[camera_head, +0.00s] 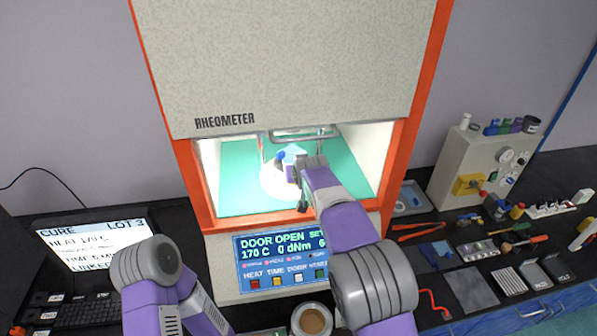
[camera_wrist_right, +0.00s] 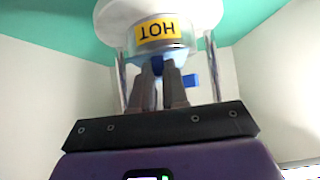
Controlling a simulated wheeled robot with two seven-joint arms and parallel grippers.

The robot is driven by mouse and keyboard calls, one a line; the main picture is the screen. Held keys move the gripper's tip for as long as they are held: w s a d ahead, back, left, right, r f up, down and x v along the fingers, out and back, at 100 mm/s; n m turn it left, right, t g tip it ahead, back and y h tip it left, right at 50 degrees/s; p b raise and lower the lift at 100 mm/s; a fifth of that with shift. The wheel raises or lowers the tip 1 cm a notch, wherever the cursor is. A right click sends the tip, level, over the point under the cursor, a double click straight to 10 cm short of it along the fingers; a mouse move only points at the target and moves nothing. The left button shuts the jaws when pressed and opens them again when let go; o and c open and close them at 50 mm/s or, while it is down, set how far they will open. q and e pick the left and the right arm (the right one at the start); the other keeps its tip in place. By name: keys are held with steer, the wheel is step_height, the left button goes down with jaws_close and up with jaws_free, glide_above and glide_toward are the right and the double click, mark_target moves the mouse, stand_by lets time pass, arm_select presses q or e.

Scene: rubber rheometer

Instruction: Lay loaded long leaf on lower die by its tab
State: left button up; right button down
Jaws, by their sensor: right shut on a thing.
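The rheometer's chamber stands open, and my right arm reaches into it. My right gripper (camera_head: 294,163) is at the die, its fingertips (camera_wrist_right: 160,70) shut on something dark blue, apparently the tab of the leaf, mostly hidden. A light-blue leaf (camera_head: 292,151) shows just beyond the fingers, over or beside the pale round lower die (camera_head: 272,184). I cannot tell whether it touches the die. In the right wrist view a round die part bears a yellow HOT label (camera_wrist_right: 156,30), and a small blue piece (camera_wrist_right: 190,80) shows beside the right finger. My left gripper is out of view.
Metal posts (camera_wrist_right: 122,80) flank the die, and the orange door frame (camera_head: 193,185) surrounds the opening. Below is the display panel (camera_head: 281,262). A round dish (camera_head: 311,320) sits in front. Tools and trays crowd the right bench; a monitor (camera_head: 95,245) stands left.

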stand_by(0.3)
steer(key=c, duration=1.1)
jaws_free()
steer(key=shift+s, duration=0.1)
steer(key=s+d+b, duration=0.1)
steer(key=s+b, duration=0.1)
steer(key=s, duration=0.2)
steer(key=s+b, duration=0.3)
steer(key=s+d+r+b, duration=0.1)
steer(key=s+b, duration=0.2)
steer(key=s, duration=0.1)
steer(key=shift+s+d, duration=0.3)
steer(key=shift+d, duration=0.05)
